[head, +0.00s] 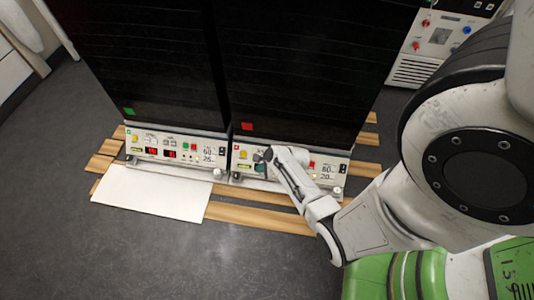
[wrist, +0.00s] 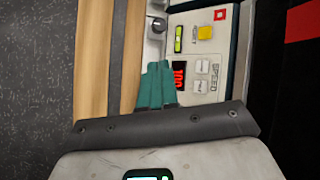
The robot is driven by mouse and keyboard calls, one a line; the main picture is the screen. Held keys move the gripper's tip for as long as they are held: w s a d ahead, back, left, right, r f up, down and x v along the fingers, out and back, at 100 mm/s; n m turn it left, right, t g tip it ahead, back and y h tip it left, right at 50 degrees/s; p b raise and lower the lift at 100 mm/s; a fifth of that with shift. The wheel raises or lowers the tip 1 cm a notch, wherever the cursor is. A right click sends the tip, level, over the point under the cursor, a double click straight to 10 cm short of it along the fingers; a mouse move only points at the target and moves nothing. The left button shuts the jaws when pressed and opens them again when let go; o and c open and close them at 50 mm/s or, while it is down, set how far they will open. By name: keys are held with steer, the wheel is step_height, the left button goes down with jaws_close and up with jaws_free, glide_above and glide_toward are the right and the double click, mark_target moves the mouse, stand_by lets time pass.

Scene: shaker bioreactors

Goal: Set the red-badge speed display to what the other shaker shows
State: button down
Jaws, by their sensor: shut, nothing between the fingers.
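The red-badge shaker stands at the right in the head view, with a red badge (head: 247,126) above its control panel (head: 243,147). My gripper (head: 261,166) is in front of this panel and hides part of it. In the wrist view my gripper's teal fingers (wrist: 157,72) are shut and empty, beside the lit red speed display (wrist: 180,76); I cannot read its digits surely. Two pale buttons (wrist: 202,69) sit by the SPEED label. I cannot tell whether the fingers touch the panel. The other shaker has a green badge (head: 129,111) and red displays (head: 152,151) too small to read.
Both shakers stand on wooden slats (head: 250,214). A white board (head: 150,194) lies before the left shaker. The wrist view shows a yellow button (wrist: 205,33) and a knob (wrist: 157,25). Another machine (head: 440,45) stands at the back right. Open grey floor lies in front.

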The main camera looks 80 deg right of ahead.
steer(key=m, duration=0.1)
steer(key=d+m, duration=0.1)
steer(key=s+d+m, duration=0.1)
steer(key=shift+f+h, duration=0.25)
steer(key=shift+h, duration=0.15)
steer(key=shift+f, duration=0.15)
steer(key=shift+w+d+f+b, duration=0.15)
steer(key=shift+d+f+b, duration=1.35)
steer(key=shift+b, duration=0.95)
steer(key=shift+w+d+f+b, duration=0.15)
steer(key=shift+d+f+b, duration=1.35)
steer(key=shift+b, duration=0.95)
steer(key=shift+d+r, duration=0.1)
steer(key=shift+d, duration=0.1)
steer(key=shift+d+f, duration=0.2)
steer(key=shift+d, duration=0.05)
